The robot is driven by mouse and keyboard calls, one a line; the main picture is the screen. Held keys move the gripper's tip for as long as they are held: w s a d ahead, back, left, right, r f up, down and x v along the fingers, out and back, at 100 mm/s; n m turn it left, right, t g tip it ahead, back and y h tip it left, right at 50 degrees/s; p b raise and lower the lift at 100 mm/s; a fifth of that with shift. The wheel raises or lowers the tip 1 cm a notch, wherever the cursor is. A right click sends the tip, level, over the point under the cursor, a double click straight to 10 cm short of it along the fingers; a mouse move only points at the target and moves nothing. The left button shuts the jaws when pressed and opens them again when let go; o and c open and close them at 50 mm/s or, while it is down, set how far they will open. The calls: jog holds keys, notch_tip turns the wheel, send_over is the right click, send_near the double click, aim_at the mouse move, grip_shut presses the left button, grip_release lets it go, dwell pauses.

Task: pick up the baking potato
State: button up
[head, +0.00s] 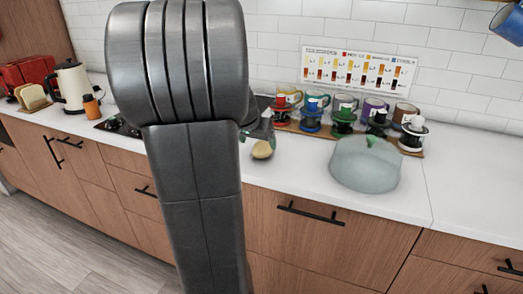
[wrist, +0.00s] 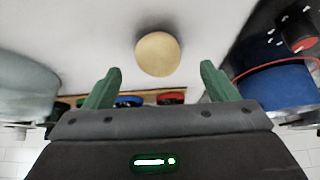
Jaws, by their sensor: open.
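The baking potato (head: 262,149) is a pale tan, rounded lump on the white countertop, just right of my arm in the head view. In the wrist view the potato (wrist: 158,54) lies ahead of the gap between my green fingertips, roughly centred. My gripper (wrist: 158,80) is open and empty, with its two fingers spread wider than the potato. In the head view my arm hides much of the gripper, which shows only partly close to the potato.
A large translucent bowl (head: 366,165) stands to the right on the counter (head: 300,185). Several mugs and coloured drippers line a wooden board (head: 290,128) behind. In the wrist view a blue pot (wrist: 275,86) stands close beside the right finger. Bare counter surrounds the potato.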

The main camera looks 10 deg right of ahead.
aim_at(261, 145)
jog(key=x, duration=0.4)
jog(key=shift+w+d+f, duration=0.15)
jog(key=shift+d, duration=0.2)
jog(key=c, duration=1.2)
